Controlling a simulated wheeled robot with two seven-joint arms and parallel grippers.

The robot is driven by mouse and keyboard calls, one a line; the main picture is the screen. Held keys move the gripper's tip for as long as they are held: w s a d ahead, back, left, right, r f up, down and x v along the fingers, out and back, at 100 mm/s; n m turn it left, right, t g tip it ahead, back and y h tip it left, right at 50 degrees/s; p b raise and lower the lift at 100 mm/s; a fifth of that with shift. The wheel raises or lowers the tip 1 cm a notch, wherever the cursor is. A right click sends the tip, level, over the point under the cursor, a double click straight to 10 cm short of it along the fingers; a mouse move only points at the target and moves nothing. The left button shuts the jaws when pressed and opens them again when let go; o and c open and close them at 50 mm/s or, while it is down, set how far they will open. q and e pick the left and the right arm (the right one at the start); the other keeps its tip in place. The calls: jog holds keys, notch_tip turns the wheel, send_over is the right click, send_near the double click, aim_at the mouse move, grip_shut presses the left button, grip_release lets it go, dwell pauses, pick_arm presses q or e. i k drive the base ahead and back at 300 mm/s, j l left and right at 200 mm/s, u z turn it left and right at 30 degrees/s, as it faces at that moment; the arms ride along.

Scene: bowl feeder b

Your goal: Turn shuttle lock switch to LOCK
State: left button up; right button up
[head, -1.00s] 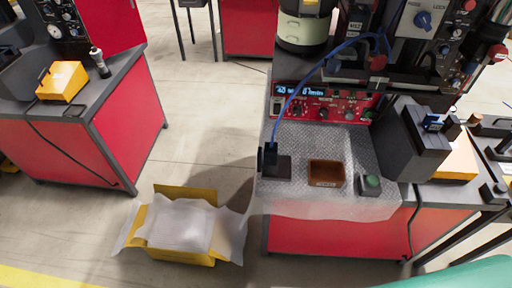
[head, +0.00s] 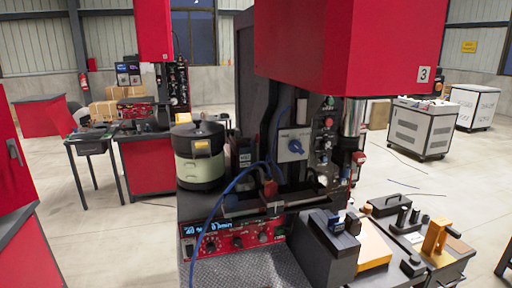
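Neither of my grippers is in view, and nothing covers the knob.
A red control box (head: 236,238) with a lit display stands below, with a blue cable beside it. A round feeder bowl unit (head: 200,160) is left of the panel. A red cabinet (head: 350,45) overhangs above. A grey block (head: 328,245) stands at front right.

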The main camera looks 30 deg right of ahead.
aim_at(295, 146)
jog(key=z, duration=1.25)
